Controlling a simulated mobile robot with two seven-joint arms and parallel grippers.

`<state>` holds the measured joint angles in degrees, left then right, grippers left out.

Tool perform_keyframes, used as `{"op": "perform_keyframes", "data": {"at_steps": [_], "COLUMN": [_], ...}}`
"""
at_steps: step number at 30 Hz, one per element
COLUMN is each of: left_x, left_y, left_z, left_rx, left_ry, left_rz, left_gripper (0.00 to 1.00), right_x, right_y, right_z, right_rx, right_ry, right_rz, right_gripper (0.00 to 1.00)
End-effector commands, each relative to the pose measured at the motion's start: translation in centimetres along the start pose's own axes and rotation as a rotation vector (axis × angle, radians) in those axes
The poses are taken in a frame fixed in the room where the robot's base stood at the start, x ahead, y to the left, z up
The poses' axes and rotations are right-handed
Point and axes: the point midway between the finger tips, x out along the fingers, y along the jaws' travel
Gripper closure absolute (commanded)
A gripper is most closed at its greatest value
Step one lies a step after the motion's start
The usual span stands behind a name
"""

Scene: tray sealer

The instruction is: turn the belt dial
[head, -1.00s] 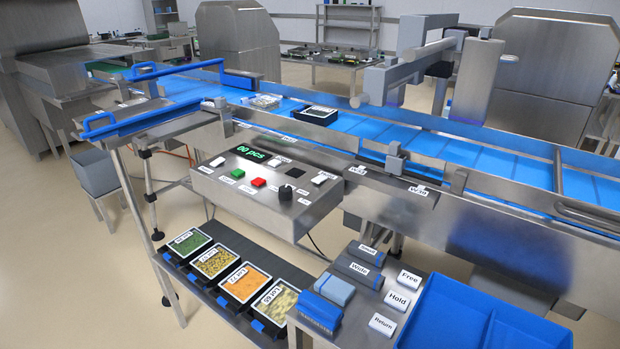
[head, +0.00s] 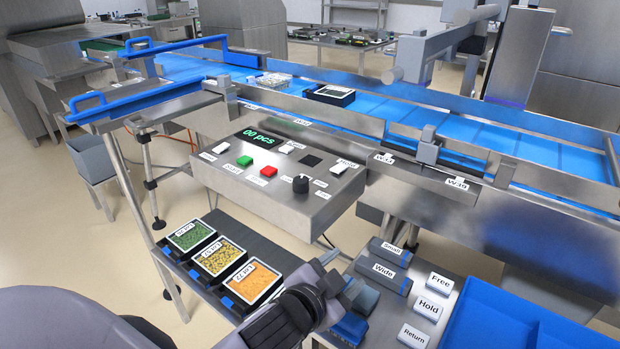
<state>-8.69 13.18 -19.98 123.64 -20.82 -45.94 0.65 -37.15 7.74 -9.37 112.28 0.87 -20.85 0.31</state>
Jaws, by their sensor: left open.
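The belt dial (head: 300,184) is a black round knob with a pale pointer mark. It stands on the sloped top of the steel control box (head: 290,213), right of the red button (head: 268,171), with small labels beside it. My left gripper (head: 334,277) is open, with nothing seen between its fingers. It is low in the picture, below the control box and apart from the dial, over the shelf of trays and blocks. My right gripper is not in view.
A green button (head: 244,160) and white buttons share the panel with a display (head: 261,140) reading "00 pcs". The blue conveyor belt (head: 400,126) runs behind. Food trays (head: 213,257) lie at lower left; labelled blocks (head: 383,273) and a blue bin (head: 530,315) at lower right.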

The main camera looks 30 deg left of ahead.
Motion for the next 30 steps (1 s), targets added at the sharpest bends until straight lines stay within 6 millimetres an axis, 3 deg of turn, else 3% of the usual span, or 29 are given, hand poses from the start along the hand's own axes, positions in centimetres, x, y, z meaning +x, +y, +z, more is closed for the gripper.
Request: {"op": "perform_keyframes", "data": {"at_steps": [1, 3, 9, 12, 15, 20, 24, 27, 30], "left_x": [1.1, 2.1, 2.6, 2.1, 1.7, 1.6, 2.6, 4.0, 5.6], "left_y": [-0.7, -1.2, -0.1, 1.5, 3.5, 6.5, 7.6, 6.9, 4.7], "left_z": [-2.9, -6.9, -17.2, -20.8, -23.1, -24.0, -22.3, -20.1, -17.4], "left_rx": [0.066, 0.166, 0.499, 0.684, 0.884, 1.229, 1.55, 1.781, 2.0], "left_ry": [0.104, 0.254, 0.686, 0.883, 1.06, 1.291, 1.418, 1.455, 1.437], "left_rz": [-0.034, -0.075, -0.14, -0.14, -0.115, -0.022, 0.124, 0.268, 0.447], "left_gripper": [0.38, 0.38, 0.38, 0.38, 0.38, 0.38, 0.38, 0.38, 0.38], "right_x": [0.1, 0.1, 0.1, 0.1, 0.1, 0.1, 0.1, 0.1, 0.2], "right_y": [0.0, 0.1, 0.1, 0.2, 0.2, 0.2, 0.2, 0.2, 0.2], "right_z": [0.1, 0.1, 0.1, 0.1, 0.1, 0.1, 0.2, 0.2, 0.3], "right_rx": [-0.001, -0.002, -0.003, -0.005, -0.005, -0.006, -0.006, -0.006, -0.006], "right_ry": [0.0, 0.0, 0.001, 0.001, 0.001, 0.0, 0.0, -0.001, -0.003], "right_rz": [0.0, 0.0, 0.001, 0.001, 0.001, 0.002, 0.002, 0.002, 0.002], "right_gripper": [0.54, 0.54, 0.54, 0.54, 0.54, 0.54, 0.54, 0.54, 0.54]}}
